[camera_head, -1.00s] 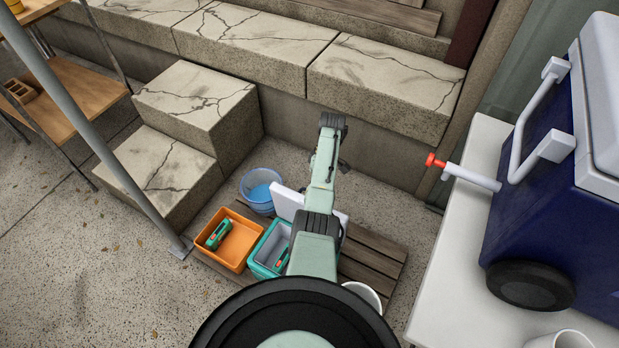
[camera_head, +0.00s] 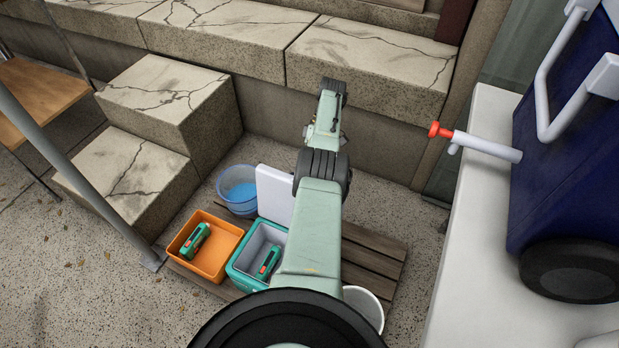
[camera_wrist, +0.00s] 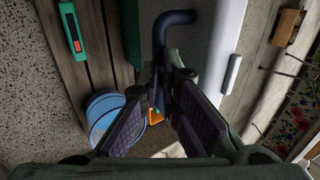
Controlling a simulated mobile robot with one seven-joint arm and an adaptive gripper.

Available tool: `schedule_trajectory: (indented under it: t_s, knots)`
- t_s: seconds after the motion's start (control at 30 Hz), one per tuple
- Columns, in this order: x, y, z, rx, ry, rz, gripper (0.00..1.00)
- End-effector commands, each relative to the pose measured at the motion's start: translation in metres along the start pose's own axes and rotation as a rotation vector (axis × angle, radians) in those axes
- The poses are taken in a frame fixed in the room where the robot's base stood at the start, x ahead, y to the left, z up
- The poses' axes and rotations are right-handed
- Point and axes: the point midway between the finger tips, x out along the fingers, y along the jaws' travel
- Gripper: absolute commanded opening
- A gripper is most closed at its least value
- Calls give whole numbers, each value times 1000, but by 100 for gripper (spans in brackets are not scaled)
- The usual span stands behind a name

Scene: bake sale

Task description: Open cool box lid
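A teal box (camera_head: 238,277) with a pale grey inside stands open on the wooden slats. A green tool (camera_head: 269,262) lies in it. A white lid-like panel (camera_head: 272,194) stands up behind it. A larger dark blue cool box (camera_head: 562,160) with a white handle and a wheel stands at the right; its top is out of view. In the wrist view, my gripper (camera_wrist: 166,78) has its fingers apart. A dark blue hooked bar (camera_wrist: 174,18) shows by the fingertips, with a pale panel (camera_wrist: 205,48) beside it; I cannot tell whether they touch.
An orange crate (camera_head: 212,252) with a green tool, a blue bucket (camera_head: 236,184) and a white bucket (camera_head: 366,304) surround the teal box. Stone steps (camera_head: 170,100) rise behind. A white table (camera_head: 480,230) and a red-tipped white tap (camera_head: 482,146) are at the right.

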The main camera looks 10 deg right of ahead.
Motion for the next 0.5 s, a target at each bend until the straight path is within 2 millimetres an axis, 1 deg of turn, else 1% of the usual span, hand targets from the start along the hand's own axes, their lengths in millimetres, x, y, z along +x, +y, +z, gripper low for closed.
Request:
schedule_trajectory:
  t_s: [0.03, 0.5]
  knots:
    - [25, 3, -4, -11, -3, -29, 0]
    - [21, 2, -2, -10, -4, -45, 0]
